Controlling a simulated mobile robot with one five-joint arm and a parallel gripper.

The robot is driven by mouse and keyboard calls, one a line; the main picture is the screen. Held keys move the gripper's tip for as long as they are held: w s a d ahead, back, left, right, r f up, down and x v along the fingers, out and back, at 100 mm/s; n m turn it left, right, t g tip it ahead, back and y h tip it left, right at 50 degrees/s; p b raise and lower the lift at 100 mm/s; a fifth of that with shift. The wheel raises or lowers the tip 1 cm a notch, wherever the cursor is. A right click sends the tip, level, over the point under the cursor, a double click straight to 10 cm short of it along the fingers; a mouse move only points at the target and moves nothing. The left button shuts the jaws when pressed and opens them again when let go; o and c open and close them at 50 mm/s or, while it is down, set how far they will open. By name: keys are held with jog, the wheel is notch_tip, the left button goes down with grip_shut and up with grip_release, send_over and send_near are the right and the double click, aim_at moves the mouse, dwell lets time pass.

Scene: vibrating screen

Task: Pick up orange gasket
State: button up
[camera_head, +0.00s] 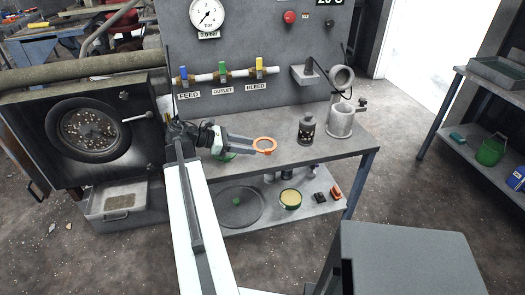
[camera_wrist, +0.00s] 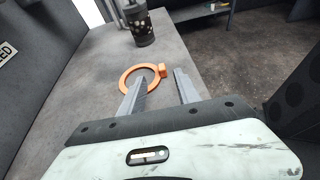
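The orange gasket (camera_head: 264,138) is a flat ring at the right of my fingertips in the head view, over the grey workbench (camera_head: 310,153). In the wrist view the gasket (camera_wrist: 123,78) shows as a ring with a small block-like tab on its right side. My gripper (camera_head: 251,144) is open, its two fingers apart. In the wrist view the tab lies in line with the gap between the fingers (camera_wrist: 159,76), and the left finger covers part of the ring. I cannot tell whether either finger touches it.
A dark perforated canister (camera_head: 307,131) and a grey metal cup-like fitting (camera_head: 341,121) stand farther right on the bench. A panel with a gauge (camera_head: 207,13) and several valves rises behind. The lower shelf holds a green-rimmed bowl (camera_head: 291,198) and small parts.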

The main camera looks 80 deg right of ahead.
aim_at(266, 150)
jog(key=b+x, duration=0.2)
jog(key=x, duration=0.4)
jog(key=shift+a+f, duration=0.1)
jog(key=shift+a, duration=0.05)
grip_shut()
